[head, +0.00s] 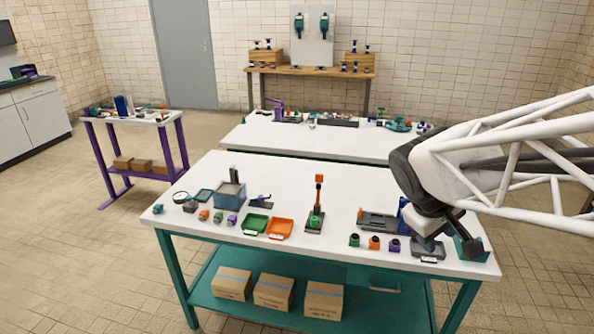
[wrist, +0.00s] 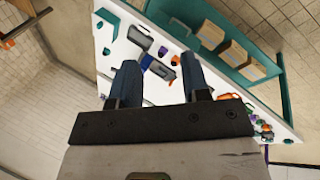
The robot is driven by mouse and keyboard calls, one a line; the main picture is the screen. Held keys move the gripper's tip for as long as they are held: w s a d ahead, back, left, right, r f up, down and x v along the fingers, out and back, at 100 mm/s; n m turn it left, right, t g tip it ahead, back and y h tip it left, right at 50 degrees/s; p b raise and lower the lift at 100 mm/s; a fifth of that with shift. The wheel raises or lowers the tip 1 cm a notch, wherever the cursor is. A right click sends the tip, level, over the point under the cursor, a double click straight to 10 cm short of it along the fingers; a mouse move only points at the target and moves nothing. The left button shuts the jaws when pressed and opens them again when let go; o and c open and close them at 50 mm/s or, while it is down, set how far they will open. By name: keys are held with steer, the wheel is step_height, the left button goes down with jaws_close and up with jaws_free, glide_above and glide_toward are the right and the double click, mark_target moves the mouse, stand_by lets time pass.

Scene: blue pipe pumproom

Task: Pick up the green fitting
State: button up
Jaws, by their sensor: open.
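A small green fitting with a dark top (head: 354,240) stands near the front edge of the white table, left of an orange fitting (head: 374,242) and a purple one (head: 393,245). Another small green piece (head: 218,217) sits in the left group, and a green part (head: 314,221) is on the orange-topped stand. I cannot tell which is meant. My gripper (wrist: 158,72) is open in the wrist view, its two dark blue fingers apart with nothing held. The tabletop lies well beyond the fingertips. Small parts there are too small to identify surely. In the head view my arm hangs over the table's right end.
A green tray (head: 256,224) and an orange tray (head: 279,229) lie mid-front. A grey-blue bin (head: 230,196) stands left, a grey fixture (head: 378,222) right. Boxes (head: 273,291) rest on the lower shelf. The tabletop's back middle is clear.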

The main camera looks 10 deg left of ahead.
steer(key=w+a+f+n+t+h, duration=0.25)
steer(key=w+a+n, duration=0.45)
steer(key=w+a, duration=0.55)
steer(key=w+a+f+n+t, duration=0.2)
steer(key=w+a+f+n, duration=0.2)
steer(key=w+a, duration=0.3)
steer(key=w+a+f+n+t, duration=0.1)
steer(key=w+a+f+n, duration=0.25)
steer(key=a, duration=0.55)
steer(key=n+t+y, duration=0.5)
steer(key=n+y, duration=0.1)
steer(key=n, duration=0.8)
glide_toward(217, 216)
steer(key=shift+x, duration=1)
steer(key=shift+x, duration=1.25)
steer(key=shift+x, duration=2.65)
